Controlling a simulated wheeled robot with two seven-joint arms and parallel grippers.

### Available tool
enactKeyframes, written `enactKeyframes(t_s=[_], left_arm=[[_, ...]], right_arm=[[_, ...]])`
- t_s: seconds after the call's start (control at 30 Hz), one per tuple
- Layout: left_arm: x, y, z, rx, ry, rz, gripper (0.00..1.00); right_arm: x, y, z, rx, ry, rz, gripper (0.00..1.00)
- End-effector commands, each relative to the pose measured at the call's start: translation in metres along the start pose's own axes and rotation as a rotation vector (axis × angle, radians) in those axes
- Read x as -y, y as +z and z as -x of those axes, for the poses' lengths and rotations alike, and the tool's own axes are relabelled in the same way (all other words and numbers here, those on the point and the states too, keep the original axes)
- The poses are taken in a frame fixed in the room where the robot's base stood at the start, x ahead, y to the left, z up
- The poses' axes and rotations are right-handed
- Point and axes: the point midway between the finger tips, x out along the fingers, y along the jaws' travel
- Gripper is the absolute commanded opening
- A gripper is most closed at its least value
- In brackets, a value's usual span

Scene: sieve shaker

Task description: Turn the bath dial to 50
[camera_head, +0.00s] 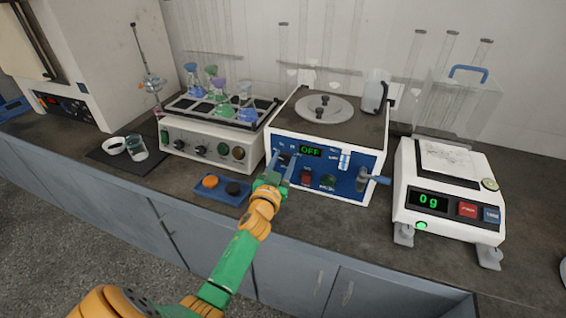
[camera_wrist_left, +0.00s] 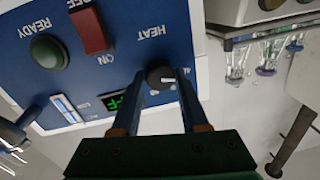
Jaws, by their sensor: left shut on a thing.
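The water bath (camera_head: 345,138) is a white box with a blue front panel and a round lid on top. Its green display (camera_head: 311,151) reads OFF. The dark dial (camera_wrist_left: 160,76) with a pale pointer mark is on the panel beside the display, near the HEAT label. My left gripper (camera_head: 281,166) reaches the panel from the front. In the left wrist view its two fingers (camera_wrist_left: 162,84) are shut on the dial, one on each side. The dial's scale is mostly hidden by the fingers. My right gripper is not in view.
On the panel are a red switch (camera_head: 306,177), a green READY light (camera_head: 327,181) and a tap (camera_head: 366,181) sticking out at right. A shaker with flasks (camera_head: 205,149) stands left, a balance (camera_head: 448,205) right. A blue tray (camera_head: 222,194) lies left of my gripper.

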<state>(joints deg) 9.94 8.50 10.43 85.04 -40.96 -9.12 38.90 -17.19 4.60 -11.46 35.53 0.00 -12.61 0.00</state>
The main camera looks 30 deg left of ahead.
Motion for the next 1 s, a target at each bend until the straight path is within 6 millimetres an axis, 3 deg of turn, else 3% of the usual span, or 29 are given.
enactKeyframes(t_s=[1.0], left_arm=[[0.001, 0.002, 0.000, -0.055, -0.006, -0.740, 0.00]], right_arm=[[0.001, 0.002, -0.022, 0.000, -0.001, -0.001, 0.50]])
